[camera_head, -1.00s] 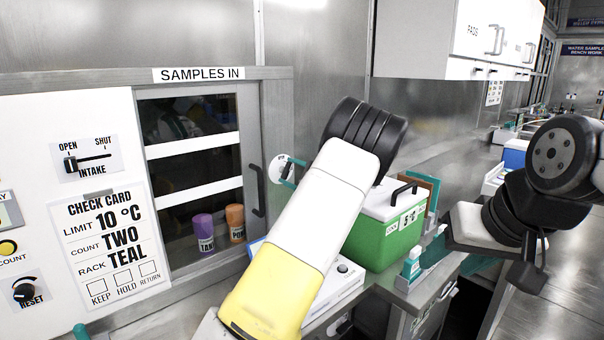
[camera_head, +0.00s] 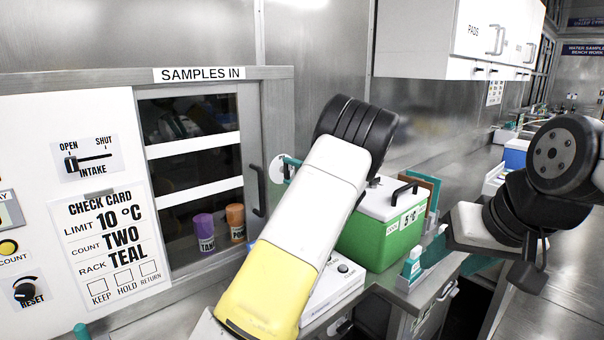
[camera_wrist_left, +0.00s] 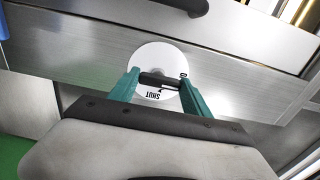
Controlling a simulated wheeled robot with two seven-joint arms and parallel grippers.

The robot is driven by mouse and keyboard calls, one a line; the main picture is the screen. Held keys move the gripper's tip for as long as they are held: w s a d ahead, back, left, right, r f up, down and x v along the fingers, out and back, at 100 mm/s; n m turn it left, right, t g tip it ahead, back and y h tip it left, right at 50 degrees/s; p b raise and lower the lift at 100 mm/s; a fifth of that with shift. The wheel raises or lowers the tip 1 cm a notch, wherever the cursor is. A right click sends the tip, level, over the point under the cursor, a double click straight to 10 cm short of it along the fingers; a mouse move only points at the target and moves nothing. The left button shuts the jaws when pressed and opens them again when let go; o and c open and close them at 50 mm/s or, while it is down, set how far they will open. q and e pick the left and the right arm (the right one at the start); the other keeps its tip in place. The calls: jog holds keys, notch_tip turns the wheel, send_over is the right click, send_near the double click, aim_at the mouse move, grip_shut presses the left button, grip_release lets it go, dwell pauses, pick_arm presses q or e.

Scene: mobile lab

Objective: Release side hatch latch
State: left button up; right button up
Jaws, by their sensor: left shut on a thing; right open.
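The side hatch latch is a round white disc (camera_wrist_left: 150,56) marked SHUT, with a dark bar handle (camera_wrist_left: 160,79) across it. In the head view the disc (camera_head: 275,168) sits on the metal wall right of the SAMPLES IN hatch. My left gripper (camera_wrist_left: 160,84) is shut on the latch handle, its teal fingers at either end of the bar; it also shows in the head view (camera_head: 291,169), partly hidden by my arm. The hatch window (camera_head: 190,160) is closed, with a dark vertical handle (camera_head: 258,190). My right gripper (camera_head: 462,258) is open and low at the right, away from the latch.
A green cooler box (camera_head: 375,243) with a white lid stands on the bench behind my left arm. Purple (camera_head: 203,230) and orange (camera_head: 236,220) containers show behind the hatch window. A white cabinet (camera_head: 420,38) hangs above. The left panel carries an intake slider (camera_head: 72,163) and check card (camera_head: 108,240).

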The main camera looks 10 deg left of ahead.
pick_arm(q)
jog(key=shift+f, duration=0.1)
jog(key=o, duration=1.4)
jog(key=shift+c, duration=0.2)
jog(key=shift+s+d, duration=0.1)
jog(key=v, duration=0.7)
jog(key=shift+s+d, duration=0.2)
jog(key=shift+d, duration=0.05)
jog(key=shift+a, duration=0.1)
